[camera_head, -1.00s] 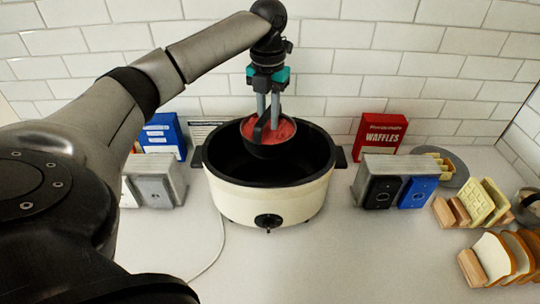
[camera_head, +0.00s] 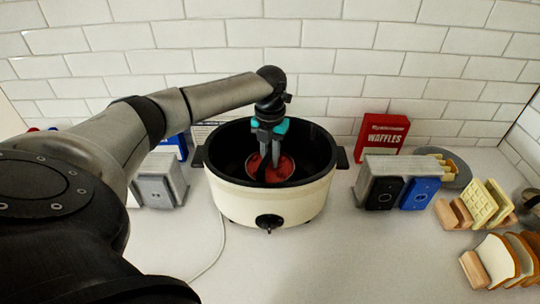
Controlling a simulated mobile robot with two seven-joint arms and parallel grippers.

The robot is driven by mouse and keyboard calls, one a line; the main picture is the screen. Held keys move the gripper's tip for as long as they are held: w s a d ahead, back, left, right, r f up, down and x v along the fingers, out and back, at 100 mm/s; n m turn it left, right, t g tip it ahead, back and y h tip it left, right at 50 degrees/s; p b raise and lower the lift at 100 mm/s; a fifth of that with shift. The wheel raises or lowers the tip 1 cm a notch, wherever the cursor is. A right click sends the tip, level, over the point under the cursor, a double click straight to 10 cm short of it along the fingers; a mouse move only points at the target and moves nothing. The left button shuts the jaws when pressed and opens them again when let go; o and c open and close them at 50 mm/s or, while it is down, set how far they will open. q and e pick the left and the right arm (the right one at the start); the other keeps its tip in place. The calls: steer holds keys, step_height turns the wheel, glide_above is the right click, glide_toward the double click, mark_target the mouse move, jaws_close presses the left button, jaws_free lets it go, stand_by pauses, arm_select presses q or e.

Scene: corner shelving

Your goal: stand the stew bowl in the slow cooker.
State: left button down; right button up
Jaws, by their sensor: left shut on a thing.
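The slow cooker (camera_head: 262,205) is a cream oval pot with a black inside, black side handles and a front knob. It stands open on the counter near the wall. The stew bowl (camera_head: 285,168) is dark with red stew in it. It is inside the cooker's opening, below the rim level in the picture; whether it touches the cooker floor cannot be told. My left gripper (camera_head: 270,160) points down, shut on the bowl, and its fingers hide part of the stew. My right gripper is not in view.
A grey toaster (camera_head: 160,180) is left of the cooker, with a blue box behind. Another toaster (camera_head: 385,182) and a red waffles box (camera_head: 380,134) are right. Bread slices (camera_head: 497,260) and waffles (camera_head: 482,206) stand in racks at far right. The front counter (camera_head: 340,265) is clear.

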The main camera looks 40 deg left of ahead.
arm_select(q)
steer(key=c, duration=1.2)
jaws_free()
steer(key=shift+f, duration=0.15)
steer(key=o, duration=0.4)
steer(key=shift+o, duration=0.2)
step_height(320, 180, up, 12)
steer(key=shift+r, duration=0.2)
